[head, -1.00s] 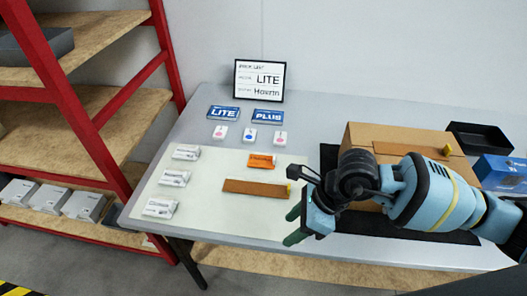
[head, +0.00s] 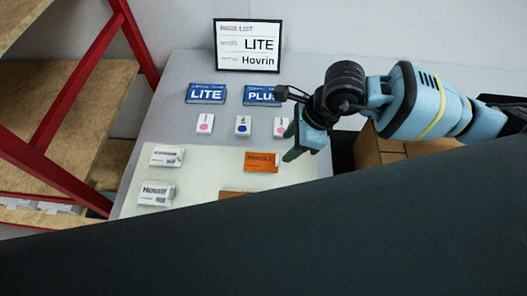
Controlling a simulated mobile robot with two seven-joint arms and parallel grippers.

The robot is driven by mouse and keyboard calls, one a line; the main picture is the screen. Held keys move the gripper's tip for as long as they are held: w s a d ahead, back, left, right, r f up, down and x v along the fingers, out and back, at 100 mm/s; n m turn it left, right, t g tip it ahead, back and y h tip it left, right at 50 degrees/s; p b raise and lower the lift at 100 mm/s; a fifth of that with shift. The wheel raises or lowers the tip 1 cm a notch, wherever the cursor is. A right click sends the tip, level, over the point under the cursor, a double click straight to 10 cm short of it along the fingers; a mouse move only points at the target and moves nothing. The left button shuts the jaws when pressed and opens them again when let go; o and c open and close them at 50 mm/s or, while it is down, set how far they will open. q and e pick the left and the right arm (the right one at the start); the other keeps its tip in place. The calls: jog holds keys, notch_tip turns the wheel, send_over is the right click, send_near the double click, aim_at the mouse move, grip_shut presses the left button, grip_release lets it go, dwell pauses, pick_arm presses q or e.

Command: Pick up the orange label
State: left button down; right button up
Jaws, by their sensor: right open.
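The orange label (head: 261,162) lies flat on the pale mat on the table, in the middle of the head view. My right gripper (head: 301,142) is above and to the right of the label, apart from it, with its dark green fingers pointing down. It is open and holds nothing that I can see. My left gripper is not in view.
Blue LITE (head: 206,93) and PLUS cards (head: 262,95) lie behind, with small dotted white cards (head: 243,125) before them. White packets (head: 157,193) lie left. A framed sign (head: 248,45) stands at the back. A cardboard box (head: 375,148) is right. A large dark surface hides the front.

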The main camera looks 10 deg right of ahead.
aim_at(277, 158)
jog(key=shift+x, duration=1.05)
jog(key=shift+w+d+x, duration=0.1)
jog(key=shift+d+x, duration=0.05)
jog(key=shift+x, duration=0.8)
jog(key=shift+w+d+x, duration=0.1)
jog(key=shift+d+x, duration=0.05)
jog(key=shift+x, duration=0.8)
jog(key=shift+w+d+x, duration=0.1)
jog(key=shift+d+x, duration=0.05)
jog(key=shift+x, duration=0.85)
jog(key=shift+s+f, duration=0.1)
jog(key=shift+f, duration=0.05)
jog(key=c, duration=1.1)
